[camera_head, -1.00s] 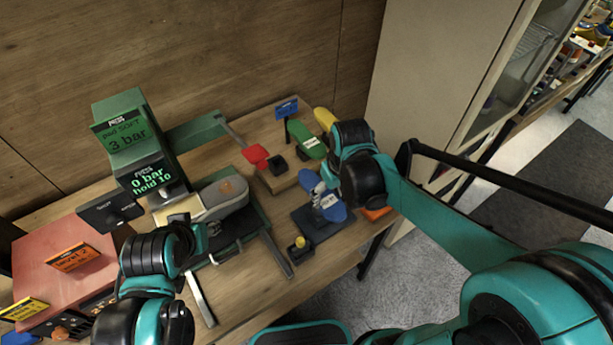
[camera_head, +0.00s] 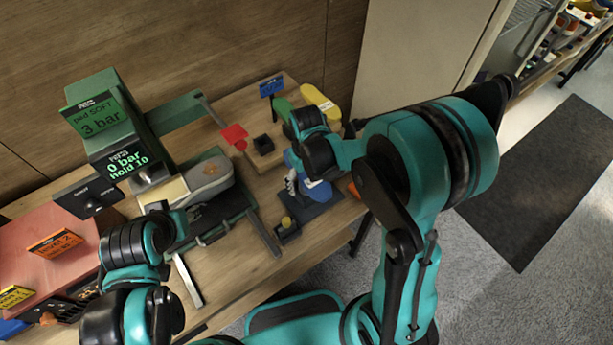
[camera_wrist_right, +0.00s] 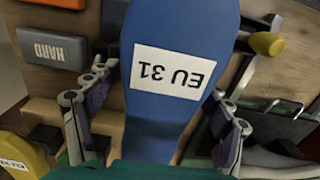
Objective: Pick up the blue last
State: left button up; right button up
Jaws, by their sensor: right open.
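The blue last (camera_wrist_right: 165,120), with a white EU 31 label, fills the middle of the right wrist view. In the head view the blue last (camera_head: 319,191) stands on a dark stand, partly hidden by my right arm. My right gripper (camera_wrist_right: 160,84) is open, with one finger on each side of the last. I cannot tell whether the fingers touch it. In the head view my right wrist hides most of this gripper. My left arm is at the lower left; its fingers are not clear enough to read.
A green last (camera_head: 283,109) and a yellow last (camera_head: 321,104) lie behind my right wrist. A small holder with a yellow knob (camera_head: 286,222) is left of the blue last. The green press (camera_head: 110,115) with a grey shoe (camera_head: 208,180) stands further left. A grey HARD block (camera_wrist_right: 54,46) is nearby.

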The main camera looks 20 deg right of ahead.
jog(key=c, duration=1.3)
jog(key=shift+o, duration=0.2)
